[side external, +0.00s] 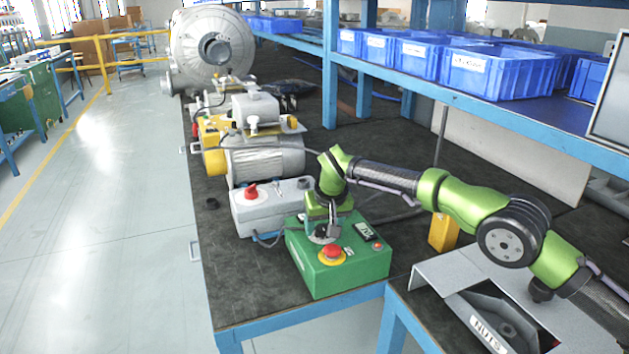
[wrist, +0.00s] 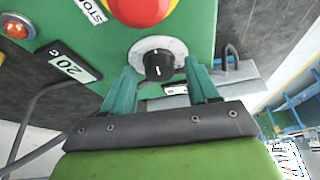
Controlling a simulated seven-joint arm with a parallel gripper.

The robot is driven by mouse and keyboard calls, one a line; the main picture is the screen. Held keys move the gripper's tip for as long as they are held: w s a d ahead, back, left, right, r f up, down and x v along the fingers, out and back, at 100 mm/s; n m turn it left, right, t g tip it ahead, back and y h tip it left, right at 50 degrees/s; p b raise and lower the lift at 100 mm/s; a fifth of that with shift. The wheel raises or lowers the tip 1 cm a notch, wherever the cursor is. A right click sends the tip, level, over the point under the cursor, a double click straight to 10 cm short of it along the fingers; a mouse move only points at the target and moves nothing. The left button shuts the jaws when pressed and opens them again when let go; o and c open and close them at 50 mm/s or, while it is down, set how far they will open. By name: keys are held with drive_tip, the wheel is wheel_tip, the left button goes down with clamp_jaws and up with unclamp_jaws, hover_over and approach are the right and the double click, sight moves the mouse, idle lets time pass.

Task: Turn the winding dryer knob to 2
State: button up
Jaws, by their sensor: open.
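A small black knob (wrist: 158,66) with a thin white mark sits on a round pale dial plate on the green control box (side external: 340,268). The dial's numbers are too small to read. In the wrist view my gripper (wrist: 159,72) is open, with one teal finger on each side of the knob and a visible gap to it. In the side external view my gripper (side external: 326,233) points down over the back left of the box top, and the arm and fingers mostly hide the knob there.
A red stop button (side external: 332,251) on a yellow base stands close to the knob, and a small display (side external: 365,231) is on the same box. A grey box with a red knob (side external: 250,191) stands behind. A yellow block (side external: 443,232) stands right of the green box.

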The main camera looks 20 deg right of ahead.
drive_tip(key=shift+c, duration=0.2)
drive_tip(key=c, duration=1)
drive_tip(key=shift+o, duration=0.2)
drive_tip(key=shift+n, duration=0.3)
drive_tip(key=n+y, duration=0.2)
drive_tip(key=n, duration=0.2)
drive_tip(key=shift+d, duration=0.2)
drive_tip(key=n+y, duration=0.1)
drive_tip(key=n, duration=0.1)
drive_tip(key=n+g, duration=0.1)
drive_tip(key=n, duration=0.2)
drive_tip(key=shift+w+n+y, duration=0.1)
drive_tip(key=shift+n+y, duration=0.2)
drive_tip(key=shift+y, duration=0.1)
drive_tip(key=o, duration=1)
